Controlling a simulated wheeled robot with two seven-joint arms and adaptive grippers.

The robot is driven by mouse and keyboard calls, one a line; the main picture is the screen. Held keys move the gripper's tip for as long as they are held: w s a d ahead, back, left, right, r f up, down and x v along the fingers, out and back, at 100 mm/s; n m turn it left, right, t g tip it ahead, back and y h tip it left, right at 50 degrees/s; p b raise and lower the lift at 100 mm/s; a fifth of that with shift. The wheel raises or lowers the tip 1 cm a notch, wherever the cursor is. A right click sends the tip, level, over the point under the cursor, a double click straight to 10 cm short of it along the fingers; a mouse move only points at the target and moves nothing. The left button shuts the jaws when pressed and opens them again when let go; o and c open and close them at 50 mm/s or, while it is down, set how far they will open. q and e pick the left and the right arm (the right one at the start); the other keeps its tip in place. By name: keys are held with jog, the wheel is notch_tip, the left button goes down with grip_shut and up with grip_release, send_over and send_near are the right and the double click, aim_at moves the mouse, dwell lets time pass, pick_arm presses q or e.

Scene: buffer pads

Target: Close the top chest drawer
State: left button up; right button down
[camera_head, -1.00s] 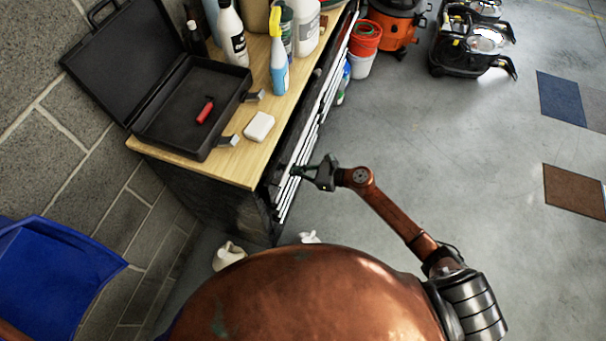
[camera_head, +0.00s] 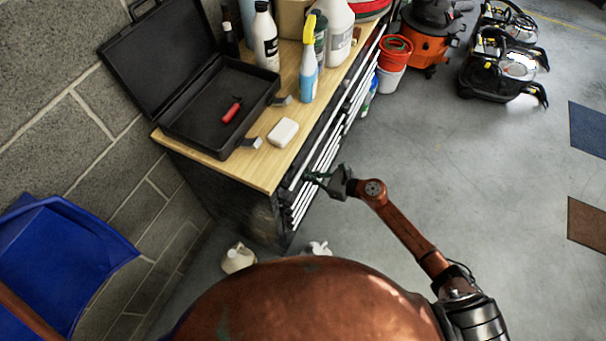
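The chest (camera_head: 230,200) is a dark cabinet with a light wooden top, standing against the wall at left centre. Its drawer fronts face right and carry long pale handle strips (camera_head: 328,150). The top drawer lies just under the wooden edge. I see it at a steep angle, so how far it stands out is hard to tell. My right gripper (camera_head: 312,177) is at the near end of the drawer fronts, close to the upper strips. Its fingers are small and dark, and I cannot tell whether they touch or are open. My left gripper is out of view.
An open black case (camera_head: 200,110) with a red tool, a white block (camera_head: 283,132) and several bottles stand on the chest top. Pale jugs (camera_head: 238,258) lie on the floor near my body. Buckets (camera_head: 393,62) and an orange vacuum (camera_head: 428,45) stand beyond.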

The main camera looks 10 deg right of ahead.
jog(key=f+v, duration=0.1)
jog(key=v, duration=1.2)
jog(key=shift+d+b, duration=0.25)
jog(key=shift+b, duration=0.15)
jog(key=shift+s, duration=0.15)
